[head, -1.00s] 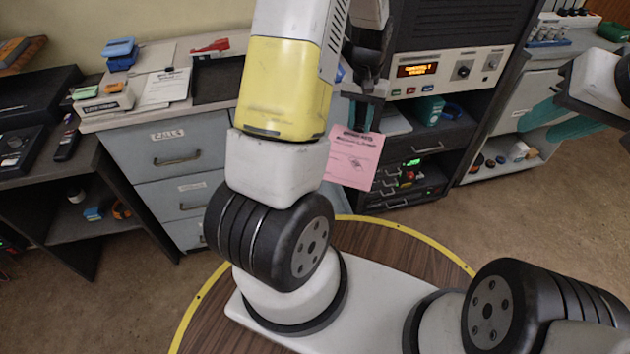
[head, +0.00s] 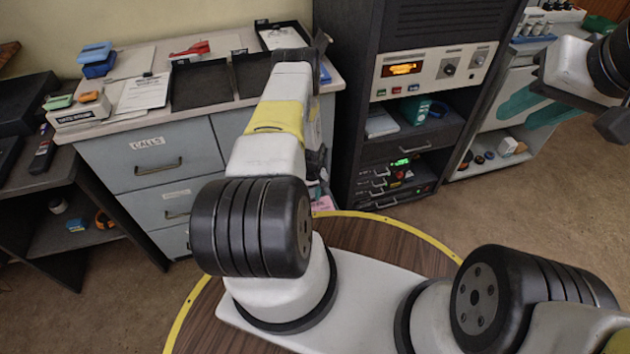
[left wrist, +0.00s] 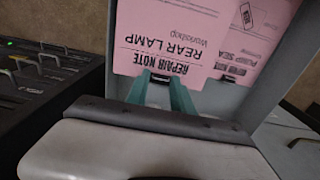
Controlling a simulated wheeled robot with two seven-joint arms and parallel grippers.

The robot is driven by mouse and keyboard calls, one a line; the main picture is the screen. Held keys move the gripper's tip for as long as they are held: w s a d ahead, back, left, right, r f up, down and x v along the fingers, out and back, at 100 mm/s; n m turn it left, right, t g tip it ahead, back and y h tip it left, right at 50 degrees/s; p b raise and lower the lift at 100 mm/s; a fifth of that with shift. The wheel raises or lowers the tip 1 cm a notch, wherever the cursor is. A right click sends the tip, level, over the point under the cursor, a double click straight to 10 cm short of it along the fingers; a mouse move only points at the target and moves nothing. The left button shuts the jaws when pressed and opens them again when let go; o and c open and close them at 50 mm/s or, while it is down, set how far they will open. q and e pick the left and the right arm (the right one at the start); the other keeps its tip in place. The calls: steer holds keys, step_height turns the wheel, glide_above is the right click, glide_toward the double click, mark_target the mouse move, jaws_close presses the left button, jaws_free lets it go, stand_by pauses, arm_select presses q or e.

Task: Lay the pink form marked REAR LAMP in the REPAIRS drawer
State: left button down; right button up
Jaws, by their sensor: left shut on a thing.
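The pink form (left wrist: 165,35) reads REPAIR NOTE, REAR LAMP, upside down in the left wrist view. My left gripper (left wrist: 162,80) is shut on its near edge with teal fingers. The form is over or inside a grey open drawer (left wrist: 290,112); whether it touches the bottom I cannot tell. Another pink sheet (left wrist: 240,72) shows behind it, partly covered. In the head view my left arm hides the gripper and most of the drawer; only a pink patch (head: 322,203) shows. No REPAIRS label is readable. My right gripper (head: 535,112) is open and empty at the right.
The CALLS drawer (head: 150,160) is closed at the left. The desktop holds black trays (head: 202,86) and a white sheet (head: 143,92). A black console rack (head: 350,110) stands close right of my left arm.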

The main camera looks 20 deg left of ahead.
arm_select(q)
step_height(320, 180, down, 8)
steer(key=shift+r, duration=0.1)
stand_by(0.4)
steer(key=c, duration=1.1)
jaws_free()
